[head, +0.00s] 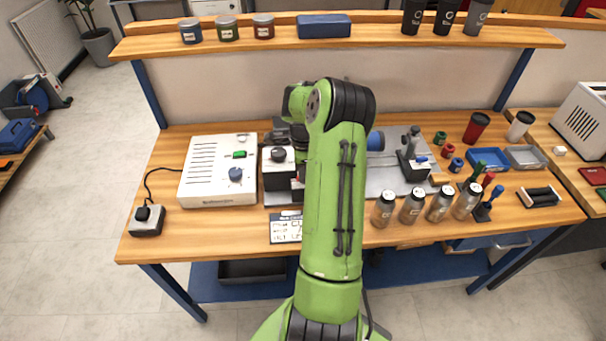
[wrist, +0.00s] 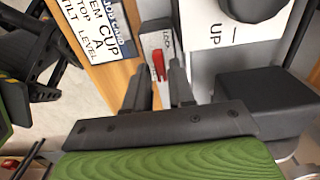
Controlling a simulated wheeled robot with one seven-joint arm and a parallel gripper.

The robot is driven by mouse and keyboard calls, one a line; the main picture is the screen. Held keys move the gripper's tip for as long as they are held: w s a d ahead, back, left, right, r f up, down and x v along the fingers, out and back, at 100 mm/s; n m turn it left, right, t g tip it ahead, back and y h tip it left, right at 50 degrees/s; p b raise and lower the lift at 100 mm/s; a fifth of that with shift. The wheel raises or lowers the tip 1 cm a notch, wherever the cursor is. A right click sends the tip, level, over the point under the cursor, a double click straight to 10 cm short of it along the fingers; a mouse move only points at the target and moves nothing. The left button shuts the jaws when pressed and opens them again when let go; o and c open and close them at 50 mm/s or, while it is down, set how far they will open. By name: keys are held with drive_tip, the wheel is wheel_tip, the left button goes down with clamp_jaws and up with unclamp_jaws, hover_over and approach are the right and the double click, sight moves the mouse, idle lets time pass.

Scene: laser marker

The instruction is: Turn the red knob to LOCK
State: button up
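The red knob (wrist: 158,66) shows in the wrist view on a pale plate with the lettering LOCK (wrist: 164,41) beside it. The knob's handle lies roughly along the picture's vertical. My gripper (wrist: 161,80) is open, with one dark finger to the left and one to the right of the knob. I cannot tell whether the fingers touch it or how deep they reach. In the head view my green arm hides the gripper and the knob.
A job card (head: 285,229) lies by the bench's front edge. A white box with a blue dial (head: 217,172) stands left of my arm. Several tumblers (head: 412,206) stand to the right. A black block (wrist: 262,100) is close to the gripper's right in the wrist view.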

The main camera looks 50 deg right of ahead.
drive_tip(key=shift+f, duration=0.55)
clamp_jaws()
